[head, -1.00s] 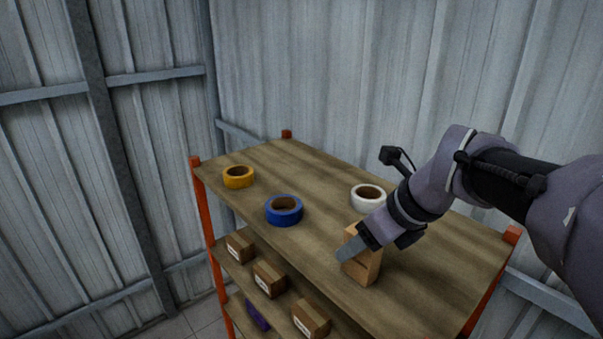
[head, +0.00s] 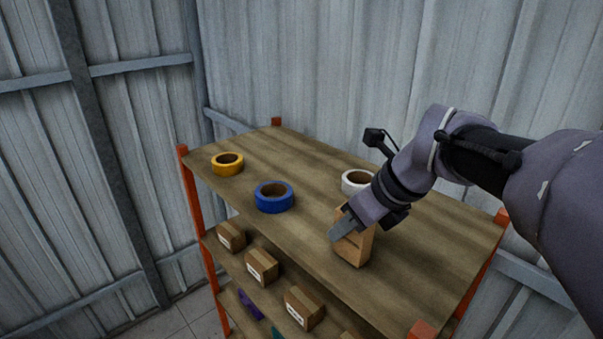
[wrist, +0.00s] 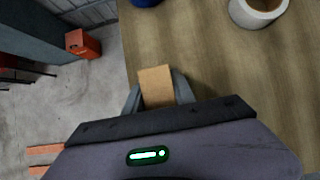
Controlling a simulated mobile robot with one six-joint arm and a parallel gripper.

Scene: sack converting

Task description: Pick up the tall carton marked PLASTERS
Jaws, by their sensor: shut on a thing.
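The tall tan carton (head: 355,250) stands upright on the top board of the shelf rack, near its front edge. No lettering on it can be read from here. My gripper (head: 343,226) reaches down from the right and is shut on the upper part of the carton. In the wrist view, the carton's top (wrist: 156,86) sits between the two fingers of my gripper (wrist: 158,94). I cannot tell whether the carton's base touches the board.
On the top board (head: 430,235) stand a white tape roll (head: 358,181) just behind the carton, a blue roll (head: 274,197) and a yellow roll (head: 228,164) to the left. Small boxes (head: 262,267) stand on the lower shelf. A corrugated wall (head: 300,60) rises behind.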

